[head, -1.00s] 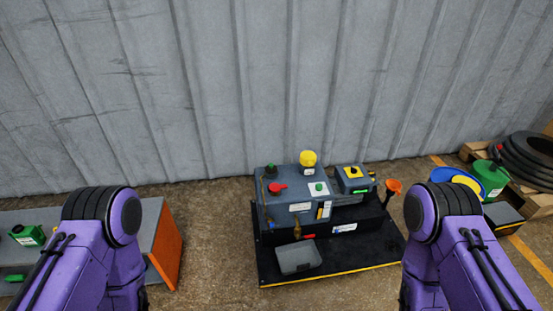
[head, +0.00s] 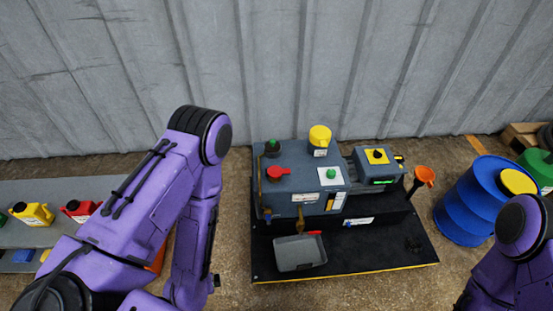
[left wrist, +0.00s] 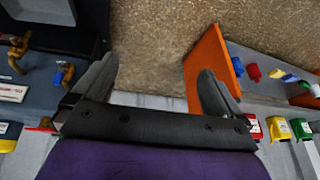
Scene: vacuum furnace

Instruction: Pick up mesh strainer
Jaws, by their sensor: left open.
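I cannot make out a mesh strainer for certain in either view.
The grey machine (head: 305,190) with a yellow cap stands on the platform. A grey tray (head: 300,253) sits in front of it. An orange funnel (head: 424,176) stands at right, beside a blue drum (head: 466,205). A bench (head: 70,190) with jugs is at left.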

